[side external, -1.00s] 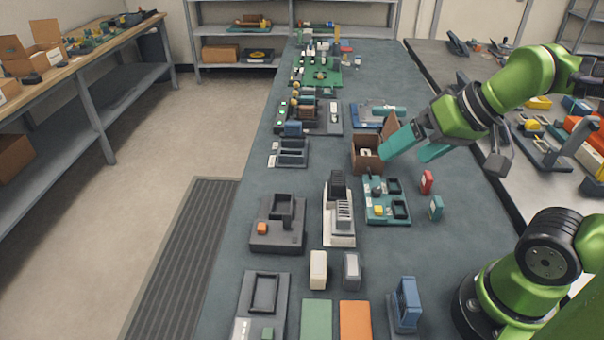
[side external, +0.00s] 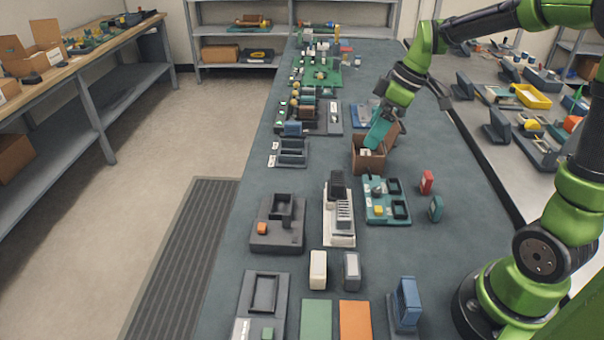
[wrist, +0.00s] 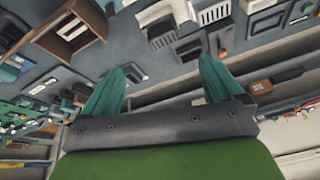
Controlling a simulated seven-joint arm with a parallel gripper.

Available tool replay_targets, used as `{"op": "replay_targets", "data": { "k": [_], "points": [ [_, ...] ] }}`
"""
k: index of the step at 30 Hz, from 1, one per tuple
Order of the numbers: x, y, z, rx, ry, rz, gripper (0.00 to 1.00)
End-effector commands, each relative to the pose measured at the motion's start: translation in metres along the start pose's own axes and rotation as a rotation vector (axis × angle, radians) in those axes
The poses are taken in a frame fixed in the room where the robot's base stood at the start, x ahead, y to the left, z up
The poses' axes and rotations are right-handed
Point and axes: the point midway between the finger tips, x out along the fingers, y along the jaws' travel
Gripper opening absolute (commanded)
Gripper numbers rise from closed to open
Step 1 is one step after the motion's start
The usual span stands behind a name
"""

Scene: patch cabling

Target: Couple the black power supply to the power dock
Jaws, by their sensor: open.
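My gripper (side external: 377,134) has teal fingers and hangs over the brown open box. In the wrist view its two fingers (wrist: 160,82) are spread, with nothing between them. Which piece is the black power supply is not certain; a dark grey block with a lighter top (side external: 352,270) stands upright near the front, well away from my gripper. The power dock is also not certain. A dark grey base with a raised socket and an orange block (side external: 277,234) and a dark tray-like base with a rectangular recess (side external: 263,293) lie at the left.
The brown box (side external: 368,160) stands open below my gripper. A teal board (side external: 388,212), a white slotted rack (side external: 340,228), a cream block (side external: 318,270) and a blue stand (side external: 405,304) are nearby.

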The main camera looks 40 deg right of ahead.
Motion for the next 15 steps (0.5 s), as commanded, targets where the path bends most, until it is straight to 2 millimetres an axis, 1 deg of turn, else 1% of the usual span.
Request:
{"op": "replay_targets", "data": {
  "k": [1, 3, 5, 8, 11, 15],
  "points": [
    [-0.003, 0.001, -0.005, -0.077, 0.009, -0.003, 0.94],
    [-0.005, 0.0, -0.008, -0.165, 0.017, -0.005, 0.94],
    [-0.005, -0.001, -0.007, -0.214, 0.017, -0.009, 0.94],
    [0.0, -0.002, -0.007, -0.254, 0.016, -0.014, 0.94],
    [0.015, -0.003, -0.007, -0.259, 0.014, -0.016, 0.94],
    [0.046, -0.003, -0.007, -0.257, 0.013, -0.017, 0.94]
  ]
}}
